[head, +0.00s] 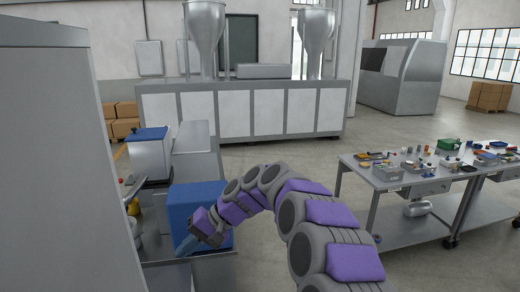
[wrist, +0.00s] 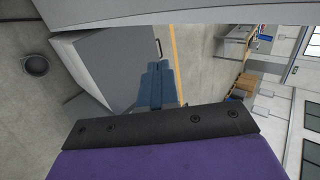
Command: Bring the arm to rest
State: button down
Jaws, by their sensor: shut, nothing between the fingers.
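My gripper (head: 183,249) is at the end of my purple and grey arm, which arches from the lower right to the left in the head view. It hangs pointing down and left in front of a blue box (head: 188,206); I cannot tell whether it touches the box. In the wrist view, the blue-grey fingers of my gripper (wrist: 157,70) are together, with nothing between them. A grey cabinet (wrist: 105,65) shows beyond the fingers in that view.
A tall grey panel (head: 50,150) fills the left side. A blue-lidded white bin (head: 150,155) stands behind the blue box. A worktable (head: 400,190) with several small parts stands at the right. A long machine (head: 250,112) stands at the back. Open floor (head: 290,165) lies between.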

jog(key=s+d+f+m+h+b, duration=0.1)
jog(key=s+d+f+h, duration=0.3)
jog(key=s+d, duration=1.3)
jog(key=s+d+f+m+t+h+b, duration=0.1)
jog(key=s+d+f+h, duration=0.4)
jog(key=s+d, duration=1.2)
jog(key=shift+s+d+f+m+b, duration=0.25)
jog(key=shift+s+f+m+b, duration=0.15)
jog(key=shift+s+f+b, duration=0.45)
jog(key=shift+s+r, duration=0.1)
jog(key=shift+s, duration=0.05)
